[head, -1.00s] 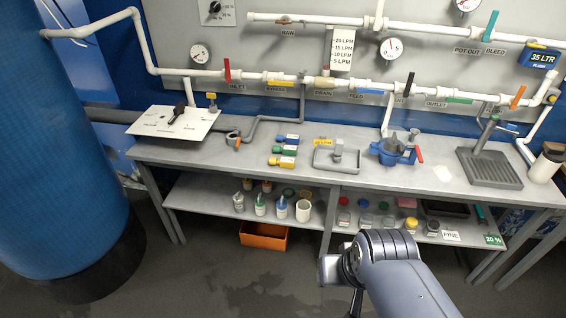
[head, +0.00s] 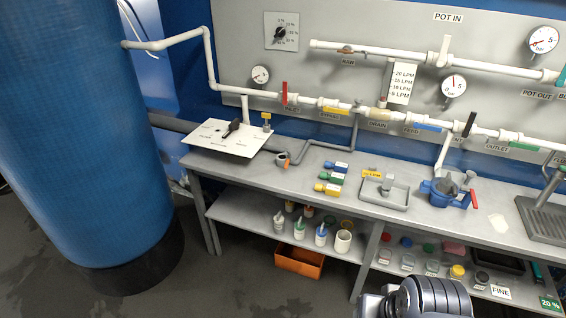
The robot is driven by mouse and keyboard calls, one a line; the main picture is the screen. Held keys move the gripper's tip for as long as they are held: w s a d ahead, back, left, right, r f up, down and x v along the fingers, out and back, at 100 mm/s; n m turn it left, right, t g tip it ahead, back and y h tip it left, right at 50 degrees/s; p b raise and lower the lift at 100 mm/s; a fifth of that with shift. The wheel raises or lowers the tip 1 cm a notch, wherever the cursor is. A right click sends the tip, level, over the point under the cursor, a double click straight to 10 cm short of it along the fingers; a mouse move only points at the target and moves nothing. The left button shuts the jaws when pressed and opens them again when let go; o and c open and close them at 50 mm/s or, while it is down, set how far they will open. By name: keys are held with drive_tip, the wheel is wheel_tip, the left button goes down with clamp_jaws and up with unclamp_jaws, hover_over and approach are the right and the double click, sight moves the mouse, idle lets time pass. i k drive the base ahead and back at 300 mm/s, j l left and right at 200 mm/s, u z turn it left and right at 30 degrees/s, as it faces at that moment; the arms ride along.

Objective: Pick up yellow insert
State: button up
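The yellow insert (head: 328,188) lies on the grey bench top, nearest the front edge in a short column of three similar pieces. A green insert (head: 330,178) lies just behind it and a blue insert (head: 336,167) behind that. Nothing covers the yellow insert. Part of my arm shows at the bottom right, in front of the bench and well away from the inserts. My gripper itself is out of the picture.
Right of the inserts are a yellow tag (head: 372,173), a grey tray (head: 386,195) and a blue housing (head: 442,191). The lower shelf holds bottles and jars. A large blue tank (head: 85,130) fills the far left.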

sight(334, 191)
drive_tip(key=i+z, duration=0.2)
drive_tip(key=i, duration=0.35)
drive_tip(key=i+j+z, duration=0.15)
drive_tip(key=i, duration=0.4)
drive_tip(key=i+j+z, duration=0.2)
drive_tip(key=i, duration=0.3)
drive_tip(key=j, duration=0.1)
